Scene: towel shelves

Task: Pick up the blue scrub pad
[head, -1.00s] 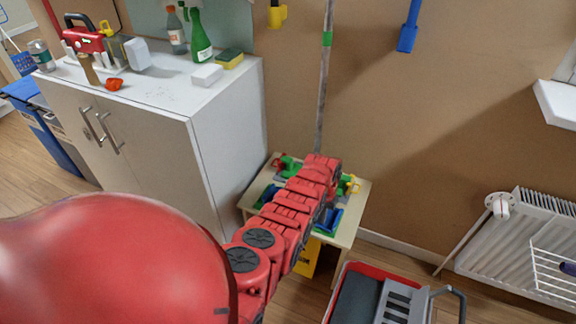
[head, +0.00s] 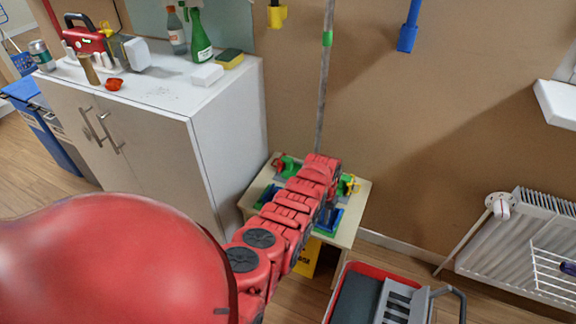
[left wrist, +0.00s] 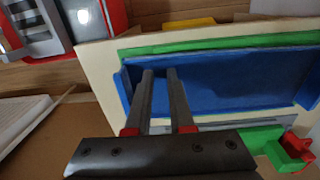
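The left wrist view shows a blue tray-like piece (left wrist: 235,78) with raised ends and a green strip (left wrist: 220,43) along its far side. I cannot pick out the blue scrub pad apart from this blue area. My left gripper (left wrist: 160,73) points at the left part of the blue area, its two fingers parallel with a narrow gap showing blue. Whether the fingertips touch anything is unclear. In the head view, my red left arm reaches over a small wooden table (head: 358,206) and hides its middle and the gripper. A blue piece (head: 328,220) shows beside the arm.
A white cabinet (head: 228,125) stands left of the table, with a green spray bottle (head: 200,40) and a yellow-green sponge (head: 229,57) on top. A grey pole (head: 324,90) rises behind the table. A red toolbox (head: 368,270) stands in front, a radiator (head: 520,240) at right.

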